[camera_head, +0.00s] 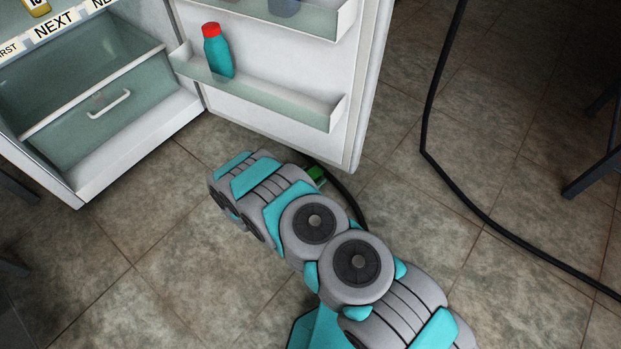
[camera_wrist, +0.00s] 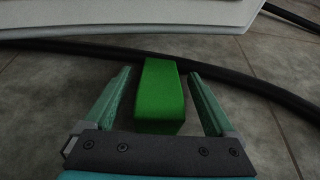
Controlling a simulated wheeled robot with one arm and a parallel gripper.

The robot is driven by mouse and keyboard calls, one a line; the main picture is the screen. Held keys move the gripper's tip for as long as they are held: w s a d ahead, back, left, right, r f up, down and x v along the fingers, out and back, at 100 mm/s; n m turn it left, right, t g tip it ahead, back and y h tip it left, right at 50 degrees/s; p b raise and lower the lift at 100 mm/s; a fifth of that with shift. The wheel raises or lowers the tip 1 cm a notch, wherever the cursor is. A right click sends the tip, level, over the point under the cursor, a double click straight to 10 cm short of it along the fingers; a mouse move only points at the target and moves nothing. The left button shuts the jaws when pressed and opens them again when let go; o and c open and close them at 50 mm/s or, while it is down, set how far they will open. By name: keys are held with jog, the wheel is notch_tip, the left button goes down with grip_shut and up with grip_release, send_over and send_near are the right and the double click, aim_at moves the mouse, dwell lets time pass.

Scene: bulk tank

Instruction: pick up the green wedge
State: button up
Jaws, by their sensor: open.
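The green wedge (camera_wrist: 160,97) lies on the tiled floor in the wrist view, with a black cable running right by its far end. My gripper (camera_wrist: 160,82) is open, with one finger on each side of the wedge and a visible gap on both sides. Its near end is close to my gripper's dark palm.
The open fridge door (camera_head: 290,55) hangs just beyond the wedge, its lower edge (camera_wrist: 130,36) near in the wrist view. A teal bottle with a red cap (camera_head: 217,52) stands in its shelf. A black cable (camera_head: 428,130) crosses the floor. Dark furniture legs (camera_head: 590,165) stand at right.

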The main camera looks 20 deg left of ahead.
grip_shut()
dwell(0.8)
